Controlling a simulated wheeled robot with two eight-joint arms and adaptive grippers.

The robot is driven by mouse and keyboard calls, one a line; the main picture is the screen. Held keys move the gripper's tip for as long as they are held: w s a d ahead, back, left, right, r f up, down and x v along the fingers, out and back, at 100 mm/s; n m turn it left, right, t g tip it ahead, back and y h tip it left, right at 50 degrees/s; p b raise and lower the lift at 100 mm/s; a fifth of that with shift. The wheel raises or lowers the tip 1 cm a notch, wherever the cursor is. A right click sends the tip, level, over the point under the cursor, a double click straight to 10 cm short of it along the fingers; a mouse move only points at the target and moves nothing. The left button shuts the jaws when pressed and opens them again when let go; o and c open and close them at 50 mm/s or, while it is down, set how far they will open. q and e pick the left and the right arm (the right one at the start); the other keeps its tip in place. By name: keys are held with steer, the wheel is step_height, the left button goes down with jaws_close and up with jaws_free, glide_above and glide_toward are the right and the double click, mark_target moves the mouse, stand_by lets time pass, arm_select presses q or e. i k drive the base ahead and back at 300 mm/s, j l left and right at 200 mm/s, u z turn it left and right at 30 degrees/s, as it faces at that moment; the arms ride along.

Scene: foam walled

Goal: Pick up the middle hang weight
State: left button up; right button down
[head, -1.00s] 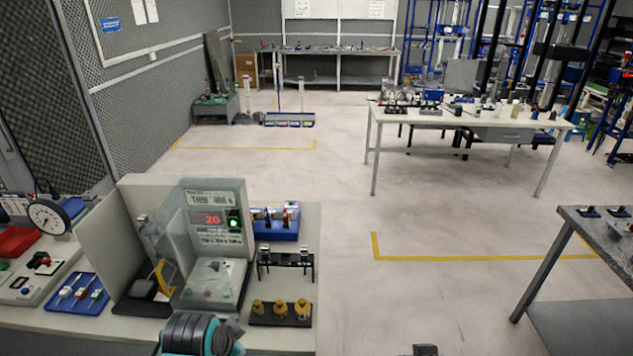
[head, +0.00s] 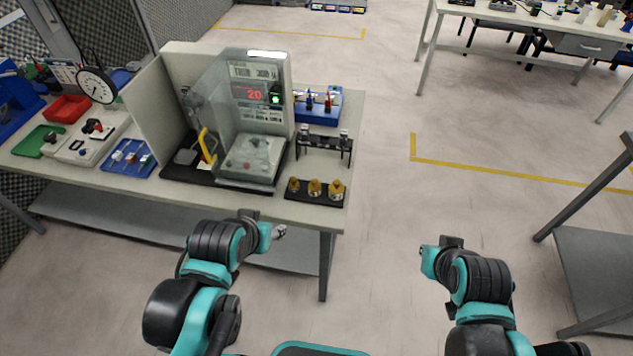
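Three brass hang weights stand upright in a row on a black holder (head: 327,200) at the front right corner of the bench. The middle hang weight (head: 314,189) stands between the left weight (head: 293,186) and the right weight (head: 336,190). My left arm is in front of the bench. A small grey part at its end, seemingly my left gripper (head: 280,232), shows below the bench edge, apart from the weights, too small to read. My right arm is over open floor on the right; its gripper is hidden.
Behind the weights stand a black rack (head: 323,146) and a blue tray (head: 318,106). Left of them is a grey tester (head: 262,85) with a red display and clear guard. Another table (head: 600,270) stands at the right. The floor between is clear.

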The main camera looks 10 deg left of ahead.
mark_target(315, 187)
steer(key=i+l+u, duration=0.25)
steer(key=u, duration=0.15)
steer(key=i+l+u, duration=0.5)
steer(key=l+u, duration=0.25)
steer(key=j, duration=0.1)
